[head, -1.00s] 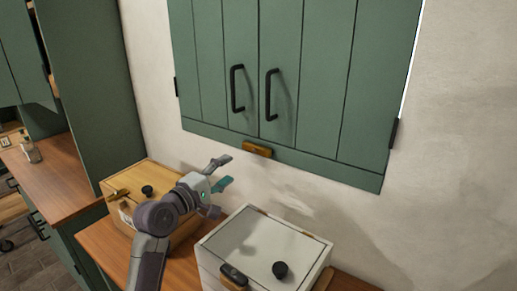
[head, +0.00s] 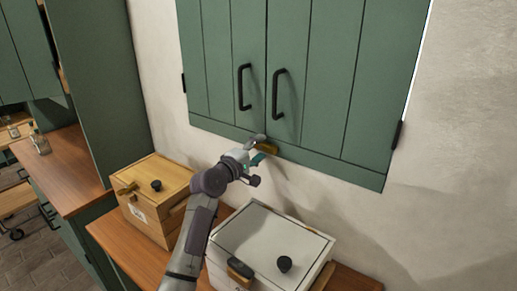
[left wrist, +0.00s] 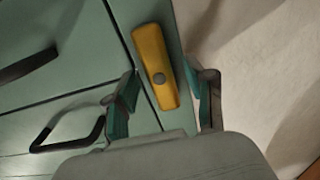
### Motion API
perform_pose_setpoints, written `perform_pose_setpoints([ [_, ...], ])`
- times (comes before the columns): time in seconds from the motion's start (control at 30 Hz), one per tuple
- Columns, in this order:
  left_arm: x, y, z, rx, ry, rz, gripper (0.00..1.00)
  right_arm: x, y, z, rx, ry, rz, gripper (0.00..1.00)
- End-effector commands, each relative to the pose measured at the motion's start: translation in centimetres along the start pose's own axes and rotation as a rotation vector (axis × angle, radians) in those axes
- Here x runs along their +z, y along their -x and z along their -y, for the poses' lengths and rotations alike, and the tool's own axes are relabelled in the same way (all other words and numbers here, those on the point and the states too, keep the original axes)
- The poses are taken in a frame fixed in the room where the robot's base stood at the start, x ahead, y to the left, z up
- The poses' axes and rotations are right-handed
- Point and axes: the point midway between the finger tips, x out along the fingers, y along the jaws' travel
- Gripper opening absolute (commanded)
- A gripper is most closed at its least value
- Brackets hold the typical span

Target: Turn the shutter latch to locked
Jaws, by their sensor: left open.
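The shutter latch (head: 268,149) is a small brass-yellow bar at the bottom edge of the green shutters (head: 335,90), below where the two doors meet. My left gripper (head: 257,150) is open, close to the latch. In the left wrist view its fingertips (left wrist: 162,88) stand on either side of the latch's near part, with gaps showing. My right gripper is not in view.
Two black handles (head: 278,94) stick out above the latch. A wooden box (head: 165,172) and a white box (head: 268,236) with black knobs stand on the wooden counter (head: 125,240) below my left arm. Bare wall lies right of the shutters.

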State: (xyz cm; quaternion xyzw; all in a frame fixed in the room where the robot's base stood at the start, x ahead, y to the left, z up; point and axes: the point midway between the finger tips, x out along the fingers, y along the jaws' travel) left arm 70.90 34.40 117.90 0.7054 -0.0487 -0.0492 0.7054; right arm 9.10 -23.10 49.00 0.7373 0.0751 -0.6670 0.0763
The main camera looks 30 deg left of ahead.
Motion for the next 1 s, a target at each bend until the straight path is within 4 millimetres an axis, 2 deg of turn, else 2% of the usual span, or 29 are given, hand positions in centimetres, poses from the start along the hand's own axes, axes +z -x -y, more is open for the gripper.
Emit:
perform_pose_setpoints([
  [0.07, 0.01, 0.02, 0.01, 0.000, 0.000, 0.000, 0.54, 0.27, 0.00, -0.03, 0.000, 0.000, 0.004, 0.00],
  [0.1, 0.01, 0.02, 0.00, 0.000, 0.000, 0.000, 0.51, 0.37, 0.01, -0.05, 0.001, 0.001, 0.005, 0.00],
  [0.4, -0.01, 0.05, 0.01, 0.000, 0.000, 0.000, 0.01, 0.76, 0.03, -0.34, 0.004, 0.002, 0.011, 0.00],
  [0.77, -0.06, 0.07, 0.08, 0.000, -0.044, 0.000, 0.00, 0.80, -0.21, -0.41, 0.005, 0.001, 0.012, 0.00],
  [1.0, -0.06, 0.07, 0.17, -0.001, -0.188, 0.000, 0.00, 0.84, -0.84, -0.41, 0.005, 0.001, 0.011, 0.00],
])
